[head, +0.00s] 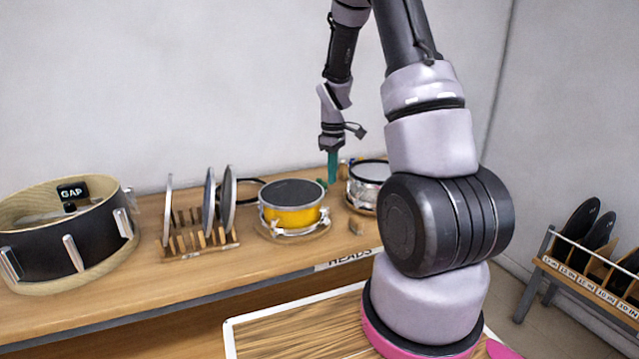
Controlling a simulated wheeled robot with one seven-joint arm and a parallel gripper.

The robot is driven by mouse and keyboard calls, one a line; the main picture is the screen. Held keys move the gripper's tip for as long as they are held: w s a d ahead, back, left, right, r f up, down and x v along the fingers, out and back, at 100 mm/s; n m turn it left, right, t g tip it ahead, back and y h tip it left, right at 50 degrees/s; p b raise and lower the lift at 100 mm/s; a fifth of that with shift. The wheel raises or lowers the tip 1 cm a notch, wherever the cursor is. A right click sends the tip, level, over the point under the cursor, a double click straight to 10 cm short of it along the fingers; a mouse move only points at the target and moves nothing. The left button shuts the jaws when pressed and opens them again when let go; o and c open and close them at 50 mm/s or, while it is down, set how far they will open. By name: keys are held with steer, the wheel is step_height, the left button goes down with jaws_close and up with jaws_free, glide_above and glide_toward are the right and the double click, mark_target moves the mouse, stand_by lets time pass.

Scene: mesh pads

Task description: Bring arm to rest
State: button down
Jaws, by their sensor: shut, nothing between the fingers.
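My gripper (332,167) hangs at the end of my arm, pointing down over the back of the wooden bench (150,262). Its teal fingers are shut, and I see nothing held between them. It is between the yellow drum (291,215) on its left and a smaller silver drum (366,192) on its right. The fingertips are close to small green items near the yellow drum, and I cannot tell whether they touch. My arm rises from a pink-rimmed base at the front and bends over toward the bench.
A large black drum (75,248) with a GAP label stands at the left. A wooden rack (200,240) holds upright discs beside it. A HEADS label (348,259) is on the bench's front edge. A floor rack (590,275) with dark discs stands at the right.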

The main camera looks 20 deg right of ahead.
steer(key=s+a+r+m+t+y, duration=0.1)
steer(key=s+a+r+m+t, duration=0.3)
steer(key=r, duration=0.6)
steer(key=s+a+r+m, duration=0.2)
steer(key=s+r, duration=0.3)
steer(key=r, duration=0.6)
steer(key=s+a+r+m+t, duration=0.1)
steer(key=s+a+r+m, duration=0.1)
steer(key=s+r, duration=0.2)
steer(key=s+a+r+m+t+y, duration=0.1)
steer(key=s+a+r+m+t, duration=0.1)
steer(key=s, duration=0.9)
steer(key=shift+r+m, duration=0.8)
steer(key=shift+r, duration=0.05)
